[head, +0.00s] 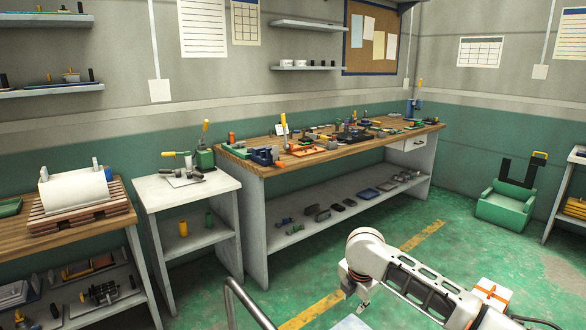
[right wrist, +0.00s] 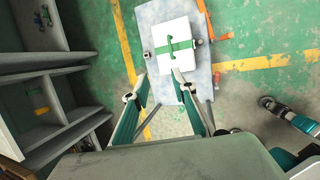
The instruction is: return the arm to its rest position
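My right arm enters the head view from the lower right, bent at a white rounded joint. My right gripper (head: 361,303) hangs at the arm's left end, small in that view. In the right wrist view the right gripper (right wrist: 159,80) has its two fingers spread apart, with nothing between them. Beyond the fingertips is a white box (right wrist: 157,57) with a green handle, resting on a grey cart top (right wrist: 205,75). I cannot tell the distance between the fingers and the box. My left gripper is not in view.
A long wooden-topped workbench (head: 350,151) full of tools stands along the back wall. A small white table (head: 160,191) and a bench with a white cylinder (head: 70,190) are to the left. A green bin (head: 505,207) sits right. Green floor (head: 330,255) lies open between.

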